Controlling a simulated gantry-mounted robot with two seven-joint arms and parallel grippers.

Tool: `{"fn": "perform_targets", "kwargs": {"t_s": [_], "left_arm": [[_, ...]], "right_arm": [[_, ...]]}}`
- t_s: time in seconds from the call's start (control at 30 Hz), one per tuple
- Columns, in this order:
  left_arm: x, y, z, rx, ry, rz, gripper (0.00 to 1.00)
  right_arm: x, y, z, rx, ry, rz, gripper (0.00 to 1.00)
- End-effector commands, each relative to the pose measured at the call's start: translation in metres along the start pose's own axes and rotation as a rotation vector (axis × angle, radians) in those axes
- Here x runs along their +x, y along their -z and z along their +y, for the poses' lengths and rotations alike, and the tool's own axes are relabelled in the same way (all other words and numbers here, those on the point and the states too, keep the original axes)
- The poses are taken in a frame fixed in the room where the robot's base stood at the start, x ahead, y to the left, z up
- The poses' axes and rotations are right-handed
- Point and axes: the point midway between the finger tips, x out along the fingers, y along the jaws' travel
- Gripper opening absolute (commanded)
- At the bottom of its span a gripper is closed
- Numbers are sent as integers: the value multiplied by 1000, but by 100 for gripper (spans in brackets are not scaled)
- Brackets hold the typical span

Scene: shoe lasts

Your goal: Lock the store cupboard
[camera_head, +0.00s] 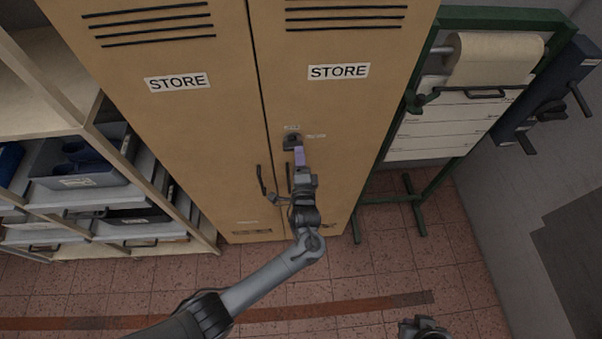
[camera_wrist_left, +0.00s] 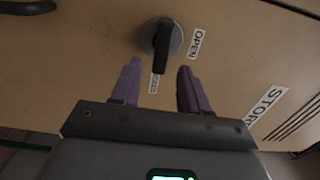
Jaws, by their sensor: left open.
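The tan store cupboard (camera_head: 190,120) has two doors that look shut, each with a STORE label. Its lock knob (camera_head: 292,141) is on the right door; in the left wrist view the knob (camera_wrist_left: 160,42) is a round grey base with a black lever. The lever points down in that view, toward a small label (camera_wrist_left: 154,84) partly hidden and hard to read. An OPEN label (camera_wrist_left: 196,44) is right of the knob. My left gripper (camera_head: 299,155) is open, its purple fingers either side of the lever's end; contact cannot be told. My right gripper's fingers are out of view.
Door pulls (camera_head: 262,180) stand out below the knob. Shelving with grey bins (camera_head: 85,175) stands at the left. A green frame with a paper roll (camera_head: 495,60) stands close on the right. The tiled floor (camera_head: 400,270) in front is clear.

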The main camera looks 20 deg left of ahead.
Motion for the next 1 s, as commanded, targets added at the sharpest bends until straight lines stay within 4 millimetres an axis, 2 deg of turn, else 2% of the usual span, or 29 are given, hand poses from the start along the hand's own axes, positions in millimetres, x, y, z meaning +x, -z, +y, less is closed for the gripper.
{"fn": "perform_targets", "kwargs": {"t_s": [0.03,0.2,0.4,1.0], "left_arm": [[-11,0,2,-3,-3,2,45],[-37,0,2,-1,-3,1,45],[-56,0,1,0,-1,1,45],[-63,-1,3,2,-6,0,45]], "right_arm": [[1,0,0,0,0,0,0],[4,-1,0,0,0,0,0],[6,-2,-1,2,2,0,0],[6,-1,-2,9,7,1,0]]}}
